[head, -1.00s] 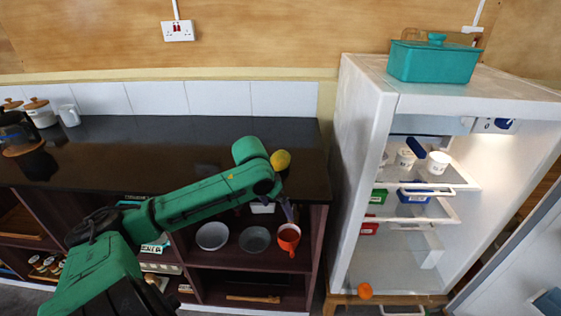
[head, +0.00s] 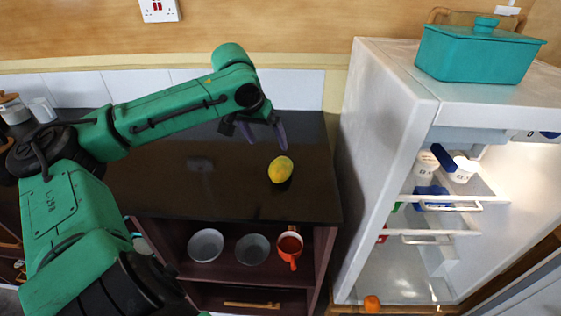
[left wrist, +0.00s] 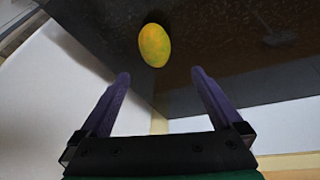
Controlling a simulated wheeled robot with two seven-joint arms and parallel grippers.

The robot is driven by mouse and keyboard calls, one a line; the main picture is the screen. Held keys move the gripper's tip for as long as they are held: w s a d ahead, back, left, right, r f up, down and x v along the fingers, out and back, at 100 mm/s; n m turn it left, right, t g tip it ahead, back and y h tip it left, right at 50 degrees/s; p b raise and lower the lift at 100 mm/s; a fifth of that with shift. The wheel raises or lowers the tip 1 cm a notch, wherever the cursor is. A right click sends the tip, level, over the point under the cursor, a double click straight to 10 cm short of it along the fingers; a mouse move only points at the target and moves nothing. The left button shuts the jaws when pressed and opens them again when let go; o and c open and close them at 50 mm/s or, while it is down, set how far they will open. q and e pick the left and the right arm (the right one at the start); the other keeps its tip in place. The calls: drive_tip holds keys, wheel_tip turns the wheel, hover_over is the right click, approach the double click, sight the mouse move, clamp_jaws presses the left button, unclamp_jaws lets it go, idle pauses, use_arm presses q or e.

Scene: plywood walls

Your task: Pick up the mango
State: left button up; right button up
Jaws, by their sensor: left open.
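A yellow mango (head: 281,169) lies on the black countertop (head: 230,190), near its right end. In the left wrist view the mango (left wrist: 154,45) shows yellow-green, beyond the fingertips and roughly between their lines. My left gripper (head: 257,133) is open and empty, above the counter and a little up and left of the mango in the head view. Its two purple fingers also show spread apart in the left wrist view (left wrist: 160,78). The fingers do not touch the mango. My right gripper is not in view.
An open white fridge (head: 385,130) stands right of the counter, with a teal lidded box (head: 478,52) on top. Bowls (head: 206,245) and an orange mug (head: 290,246) sit on the shelf below. Jars stand at the far left. The counter around the mango is clear.

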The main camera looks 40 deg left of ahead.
sight(279, 164)
use_arm(q)
drive_tip(key=f, duration=0.4)
drive_tip(key=shift+w+d+f, duration=0.2)
drive_tip(key=shift+w+d, duration=0.2)
drive_tip(key=x, duration=0.2)
drive_tip(key=shift+w+a+f, duration=0.2)
drive_tip(key=shift+w+f, duration=0.05)
drive_tip(key=shift+w, duration=0.05)
drive_tip(key=shift+w+f, duration=0.15)
drive_tip(key=shift+f, duration=0.15)
drive_tip(key=x, duration=0.4)
drive_tip(key=shift+d+f, duration=0.1)
drive_tip(key=shift+d, duration=0.2)
drive_tip(key=shift+w+f, duration=0.2)
drive_tip(key=shift+w, duration=0.05)
drive_tip(key=shift+s+r, duration=0.1)
drive_tip(key=c, duration=1.5)
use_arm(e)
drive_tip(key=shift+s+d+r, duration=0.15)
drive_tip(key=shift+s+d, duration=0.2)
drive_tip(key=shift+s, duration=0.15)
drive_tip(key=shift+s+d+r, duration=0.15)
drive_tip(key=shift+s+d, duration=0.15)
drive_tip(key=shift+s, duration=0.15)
use_arm(q)
drive_tip(key=shift+r, duration=0.1)
